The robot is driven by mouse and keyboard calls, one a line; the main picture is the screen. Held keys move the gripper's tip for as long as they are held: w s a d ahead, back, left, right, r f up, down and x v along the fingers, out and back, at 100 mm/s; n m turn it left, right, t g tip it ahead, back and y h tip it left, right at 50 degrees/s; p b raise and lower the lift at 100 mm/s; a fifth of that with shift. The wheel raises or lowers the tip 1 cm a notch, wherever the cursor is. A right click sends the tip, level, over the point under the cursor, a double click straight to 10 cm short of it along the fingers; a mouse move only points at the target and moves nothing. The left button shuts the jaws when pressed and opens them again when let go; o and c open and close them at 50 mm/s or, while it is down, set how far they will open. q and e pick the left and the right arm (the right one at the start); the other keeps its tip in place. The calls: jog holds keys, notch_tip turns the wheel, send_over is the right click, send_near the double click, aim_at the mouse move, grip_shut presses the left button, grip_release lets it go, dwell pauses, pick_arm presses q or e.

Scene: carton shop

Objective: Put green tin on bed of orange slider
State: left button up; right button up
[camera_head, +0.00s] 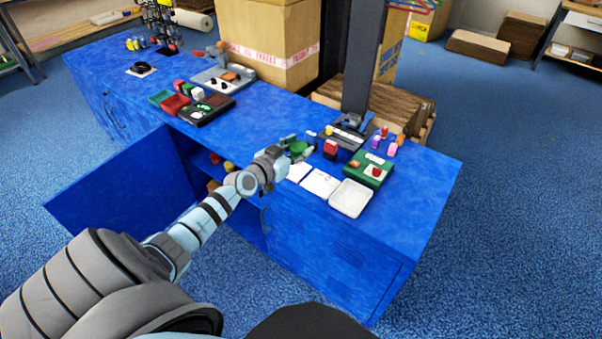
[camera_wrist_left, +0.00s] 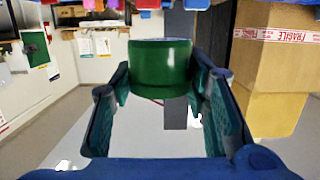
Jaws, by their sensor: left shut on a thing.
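My left gripper (camera_head: 288,153) is over the front edge of the blue bench and is shut on the green tin (camera_head: 299,148). In the left wrist view the green tin (camera_wrist_left: 160,68) is a dark green cylinder between the two fingers (camera_wrist_left: 162,95). A grey fixture with an orange block (camera_head: 230,76) sits at the back left of the bench, away from my gripper. It may be the orange slider, but it is too small to be sure. My right gripper is not in view.
White trays (camera_head: 350,198) lie along the bench's front edge, right of my gripper. A green board (camera_head: 368,168), a red block (camera_head: 330,149) and small coloured pieces stand behind them. Red and green trays (camera_head: 175,104) lie to the left. A cabinet door (camera_head: 125,185) hangs open below.

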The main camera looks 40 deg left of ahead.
aim_at(299, 180)
pick_arm(q)
jog(key=f+b, duration=0.2)
jog(key=f, duration=0.1)
jog(key=f+b, duration=0.2)
jog(key=f, duration=0.2)
jog(key=f+b, duration=0.2)
jog(key=f, duration=0.1)
jog(key=shift+w+f+b, duration=0.15)
jog(key=shift+w+b, duration=0.15)
jog(key=o, duration=1.2)
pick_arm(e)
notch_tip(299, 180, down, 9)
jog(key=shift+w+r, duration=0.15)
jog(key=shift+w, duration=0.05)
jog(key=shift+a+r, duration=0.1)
pick_arm(q)
jog(key=shift+s+r+p, duration=0.2)
jog(key=shift+r+p, duration=0.1)
jog(key=shift+p, duration=0.15)
jog(key=s+r+p, duration=0.2)
jog(key=s+p, duration=0.1)
jog(key=s, duration=0.8)
jog(key=shift+s+d+p, duration=0.15)
jog(key=shift+s+p, duration=0.1)
jog(key=shift+p, duration=0.05)
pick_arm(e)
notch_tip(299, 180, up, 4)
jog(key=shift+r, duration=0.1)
